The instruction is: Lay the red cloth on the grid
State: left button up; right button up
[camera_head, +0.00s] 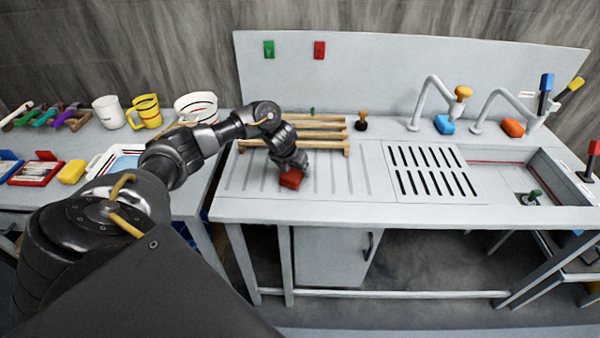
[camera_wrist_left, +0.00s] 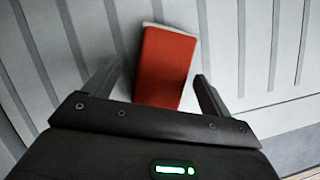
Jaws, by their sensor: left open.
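The red cloth (camera_head: 291,180) is a small folded-looking red piece on the grooved left part of the counter. It also shows in the left wrist view (camera_wrist_left: 165,62), with a pale edge at its far end. My left gripper (camera_head: 289,169) is directly over it and points down. In the left wrist view the fingers (camera_wrist_left: 157,88) are open, one on each side of the cloth's near part; I cannot tell whether they touch it. The grid (camera_head: 432,171), a panel with dark slots, lies to the right on the same counter. My right gripper is out of view.
A wooden rack (camera_head: 322,131) stands just behind my left gripper. A sink (camera_head: 515,180) lies right of the grid. Two taps, a blue sponge (camera_head: 444,125) and an orange one (camera_head: 512,128) are behind. The counter between the cloth and the grid is clear.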

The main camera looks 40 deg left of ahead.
pick_arm(q)
jog(key=shift+x, duration=0.75)
jog(key=shift+w+d, duration=0.15)
jog(key=shift+d, duration=0.05)
jog(key=shift+f, duration=0.2)
jog(key=shift+a, duration=0.1)
jog(key=c, duration=1)
jog(key=shift+c, duration=0.2)
jog(key=shift+r, duration=0.1)
